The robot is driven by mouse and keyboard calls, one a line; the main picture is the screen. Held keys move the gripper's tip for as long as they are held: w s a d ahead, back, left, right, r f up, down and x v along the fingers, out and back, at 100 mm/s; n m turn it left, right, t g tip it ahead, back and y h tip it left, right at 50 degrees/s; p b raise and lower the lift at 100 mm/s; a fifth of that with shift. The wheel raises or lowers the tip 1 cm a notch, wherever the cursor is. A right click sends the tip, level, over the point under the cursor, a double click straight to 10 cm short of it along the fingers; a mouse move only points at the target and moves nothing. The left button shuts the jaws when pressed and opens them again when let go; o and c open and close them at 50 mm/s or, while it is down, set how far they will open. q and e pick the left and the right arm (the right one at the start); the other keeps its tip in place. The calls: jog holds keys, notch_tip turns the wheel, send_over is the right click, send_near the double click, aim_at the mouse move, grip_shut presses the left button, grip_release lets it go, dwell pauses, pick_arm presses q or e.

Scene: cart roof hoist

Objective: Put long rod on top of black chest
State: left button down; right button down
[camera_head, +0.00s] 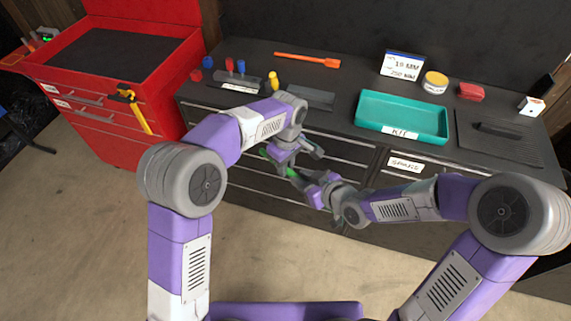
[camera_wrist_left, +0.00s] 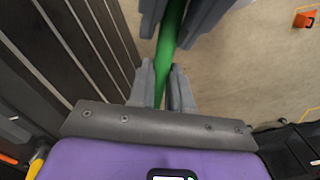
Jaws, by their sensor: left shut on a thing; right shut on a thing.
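The long rod is green (camera_head: 292,172) and is mostly hidden by my grippers in the head view. It sits in front of the drawers of the black chest (camera_head: 345,90), below its top. In the left wrist view the rod (camera_wrist_left: 169,45) runs from the top edge down between my left gripper's fingers (camera_wrist_left: 166,88). My left gripper (camera_head: 276,160) is shut on the rod. My right gripper (camera_head: 306,184) is shut on it a short way to the right; its grey fingers also show at the top of the left wrist view (camera_wrist_left: 180,20).
The chest top carries a teal tray (camera_head: 360,112), an orange tool (camera_head: 305,60), a yellow tin (camera_head: 435,82), a red block (camera_head: 470,91), a sign (camera_head: 402,65) and small coloured pieces at left. Its middle is fairly clear. A red tool cart (camera_head: 110,145) stands left.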

jog(key=c, duration=0.9)
grip_release()
jog(key=shift+s+a, duration=0.1)
jog(key=shift+a, duration=0.05)
jog(key=shift+o, duration=0.2)
